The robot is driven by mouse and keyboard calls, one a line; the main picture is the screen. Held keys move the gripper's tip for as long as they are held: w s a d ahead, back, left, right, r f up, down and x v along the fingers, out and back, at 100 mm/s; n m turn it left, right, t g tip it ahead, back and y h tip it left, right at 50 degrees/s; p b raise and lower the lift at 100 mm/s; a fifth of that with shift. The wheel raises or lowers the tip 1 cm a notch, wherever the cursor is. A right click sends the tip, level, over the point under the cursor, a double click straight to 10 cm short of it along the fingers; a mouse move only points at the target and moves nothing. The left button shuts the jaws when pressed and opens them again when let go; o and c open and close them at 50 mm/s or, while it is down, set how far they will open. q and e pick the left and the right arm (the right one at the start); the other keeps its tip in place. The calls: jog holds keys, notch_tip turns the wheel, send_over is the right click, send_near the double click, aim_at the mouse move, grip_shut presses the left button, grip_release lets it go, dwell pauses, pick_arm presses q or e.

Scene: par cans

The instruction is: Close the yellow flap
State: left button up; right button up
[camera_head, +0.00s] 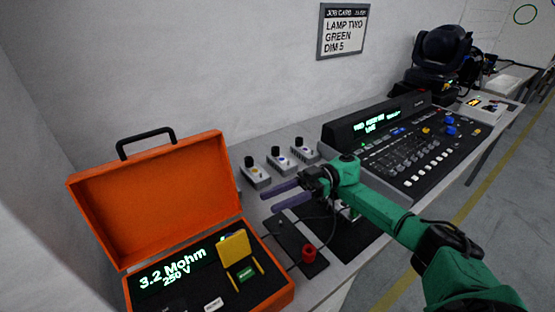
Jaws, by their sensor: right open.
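The yellow flap (235,247) stands raised on the panel of the orange tester case (147,194). A green labelled area (245,275) shows in front of the flap, between two short yellow side pieces. The case lid is open and the panel display reads 3.2 Mohm, 250 V. My right gripper (268,201) is open and empty, its two purple fingers pointing left. It is above the table, to the right of and farther back than the flap, apart from it. My left gripper is not in view.
A red knob (309,253) with a cable is on a dark plate right of the case. Several small knob boxes (279,159) stand behind my right gripper. A lighting console (405,145) stands farther right. A job card (343,31) hangs on the wall.

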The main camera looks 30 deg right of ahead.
notch_tip(320, 180, up, 18)
jog(key=shift+r, duration=0.2)
dwell(0.4)
